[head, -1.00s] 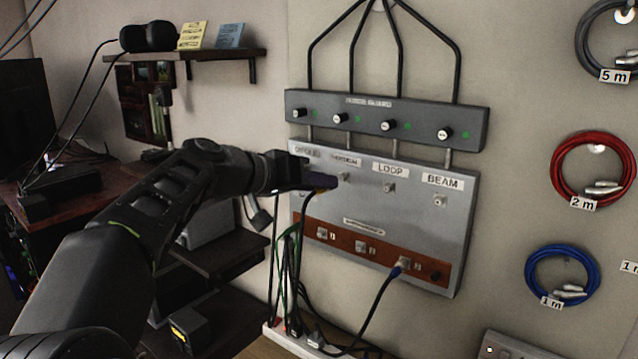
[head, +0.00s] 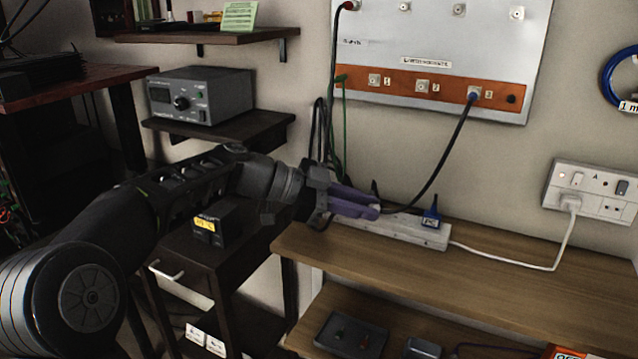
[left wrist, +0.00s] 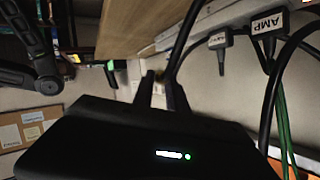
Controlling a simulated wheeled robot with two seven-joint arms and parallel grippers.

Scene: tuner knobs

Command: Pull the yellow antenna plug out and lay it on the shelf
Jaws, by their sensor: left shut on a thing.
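My left gripper (head: 372,208) has purple fingers and is low in front of the wall, just above the left end of the upper wooden shelf (head: 460,268). In the left wrist view the fingers (left wrist: 162,92) are close together, with a black cable (left wrist: 182,40) running up from them. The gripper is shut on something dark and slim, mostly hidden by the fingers. I see no yellow plug in any view. A blue plug (head: 473,97) sits in socket 3. My right gripper is not in view.
A white power strip (head: 395,232) with a blue-topped plug (head: 431,217) lies at the shelf's back. A lower shelf holds a tray (head: 350,336). Black and green cables hang behind the gripper. A grey radio (head: 200,95) stands at left.

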